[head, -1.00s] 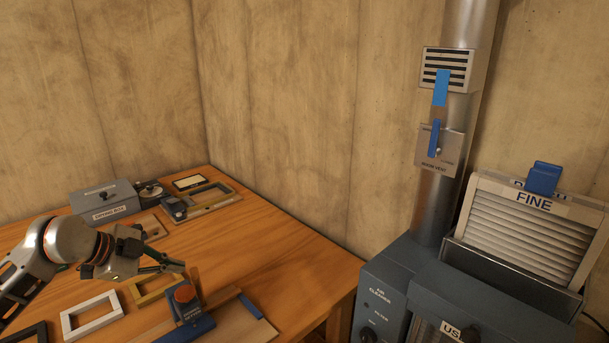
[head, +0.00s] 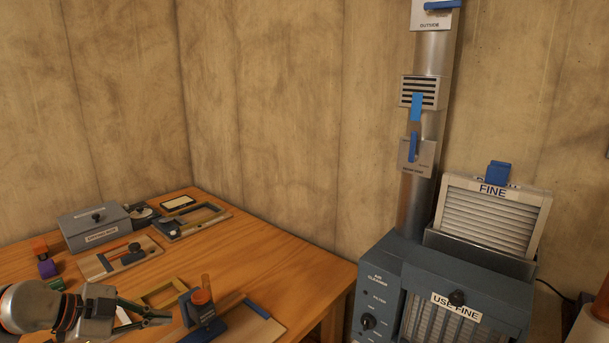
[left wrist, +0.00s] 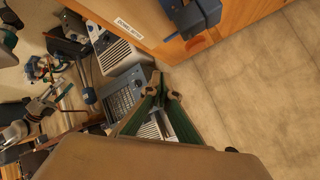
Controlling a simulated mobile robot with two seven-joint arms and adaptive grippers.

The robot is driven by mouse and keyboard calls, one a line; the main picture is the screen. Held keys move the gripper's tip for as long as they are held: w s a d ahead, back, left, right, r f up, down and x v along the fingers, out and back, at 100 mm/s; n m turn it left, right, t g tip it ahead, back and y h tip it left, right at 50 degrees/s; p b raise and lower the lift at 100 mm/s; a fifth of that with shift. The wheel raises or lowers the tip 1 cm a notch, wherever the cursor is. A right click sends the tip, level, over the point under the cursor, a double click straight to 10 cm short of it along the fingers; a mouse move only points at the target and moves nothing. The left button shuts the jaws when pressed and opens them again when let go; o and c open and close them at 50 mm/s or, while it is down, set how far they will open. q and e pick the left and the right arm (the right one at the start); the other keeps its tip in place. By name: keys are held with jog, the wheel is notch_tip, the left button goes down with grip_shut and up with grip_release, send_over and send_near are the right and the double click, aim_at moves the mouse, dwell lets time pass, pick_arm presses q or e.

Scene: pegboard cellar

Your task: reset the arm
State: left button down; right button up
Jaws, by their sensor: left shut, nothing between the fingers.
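My left gripper (head: 165,318) reaches in from the lower left of the head view, over the wooden workbench (head: 270,267). Its two dark green fingers are together and hold nothing. In the left wrist view the closed fingertips (left wrist: 160,92) show near the middle, with a wooden bench edge and floor beyond them. My right gripper is not in view.
A grey lidded box (head: 94,228) and wooden frames, one yellow (head: 163,293), lie on the bench. The blue-grey air cleaner (head: 375,283) stands to the right, with a FINE filter (head: 495,212) behind it and a metal duct (head: 430,120) rising above.

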pick_arm(q)
jog(key=s+d+t+h, duration=0.2)
jog(key=d+h, duration=0.1)
jog(key=d, duration=0.3)
jog(key=s+d+t+h, duration=0.2)
jog(key=s+d+h, duration=0.1)
jog(key=d, duration=0.4)
jog(key=s+a+f+n+t+y, duration=0.25)
jog(key=f+n+y, duration=0.2)
jog(key=f, duration=0.25)
jog(key=s+a+f+n+t+y, duration=0.1)
jog(key=s+f+n+t+y, duration=0.1)
jog(key=f+n+t+y, duration=0.3)
jog(key=s+d+f+n+g+y, duration=0.1)
jog(key=s+d+f+n+g, duration=0.1)
jog(key=s+f+g, duration=0.6)
jog(key=s+f+n, duration=0.1)
jog(key=s+f, duration=0.3)
jog(key=f, duration=0.4)
jog(key=shift+s+d+f+n, duration=0.15)
jog(key=shift+s+f+n, duration=0.05)
jog(key=shift+n, duration=0.15)
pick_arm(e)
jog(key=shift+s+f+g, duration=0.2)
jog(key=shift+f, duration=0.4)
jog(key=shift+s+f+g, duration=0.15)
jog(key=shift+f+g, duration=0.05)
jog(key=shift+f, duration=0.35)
